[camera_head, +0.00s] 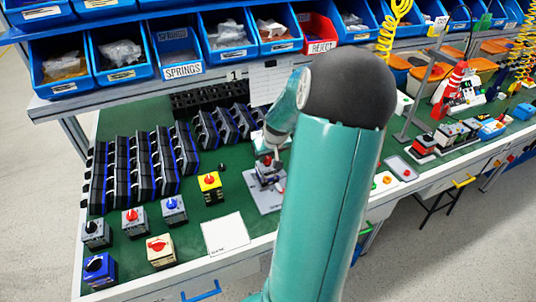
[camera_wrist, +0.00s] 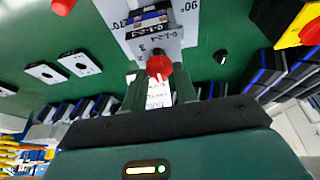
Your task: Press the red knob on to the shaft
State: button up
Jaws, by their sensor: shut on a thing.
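The red knob (camera_wrist: 158,66) shows at the tips of my gripper (camera_wrist: 159,88) in the wrist view, and the gripper is shut on it. Just beyond the knob is a switch (camera_wrist: 148,24) with 0-1-2-3 labels, on a pale plate (camera_wrist: 182,32) marked with degrees. The shaft is hidden, and I cannot tell whether the knob touches it. In the head view my gripper (camera_head: 269,153) is low over the grey plate (camera_head: 268,201), partly behind my arm.
Rows of black switch modules (camera_head: 128,165) stand left on the green bench. Several switches with knobs, including a yellow one (camera_head: 210,187), stand at the front left. A white sheet (camera_head: 225,234) lies at the front edge. Blue bins (camera_head: 120,50) line the shelf above.

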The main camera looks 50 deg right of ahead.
jog(key=shift+f, duration=0.6)
jog(key=shift+f, duration=0.25)
jog(key=o, duration=1)
jog(key=v, duration=1.4)
jog(key=shift+f, duration=0.1)
